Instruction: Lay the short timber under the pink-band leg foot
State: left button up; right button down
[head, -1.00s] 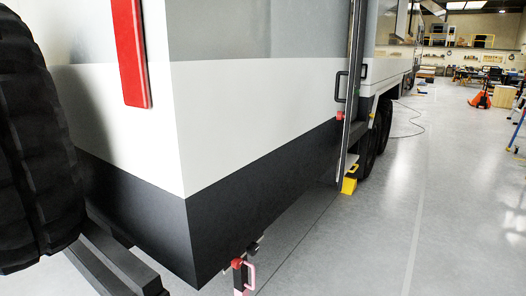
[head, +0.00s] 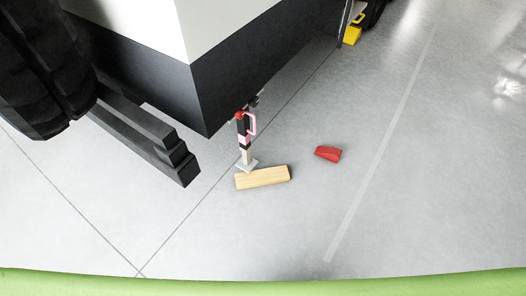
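The short timber (head: 263,178) is a pale wooden block lying flat on the floor, just in front of the pink-band leg. The leg (head: 245,140) hangs below the caravan's corner, with a red top, a black part, a pink band and a pink handle. Its foot (head: 247,165) is a small grey plate just behind the timber's left end. I cannot tell whether the foot touches the floor or the timber. The timber appears beside the foot, not under it. Neither of my grippers is in the head view.
A red wedge (head: 328,153) lies on the floor right of the timber. A yellow chock (head: 352,33) stands farther back. The dark caravan corner (head: 208,100) overhangs the leg. Black beams (head: 150,140) and a large tyre (head: 40,75) are at left. The floor in front is clear.

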aim_at(258, 178)
jog(key=i+z, duration=0.5)
jog(key=i+j+z, duration=0.1)
jog(key=i+z, duration=0.4)
jog(key=k, duration=0.05)
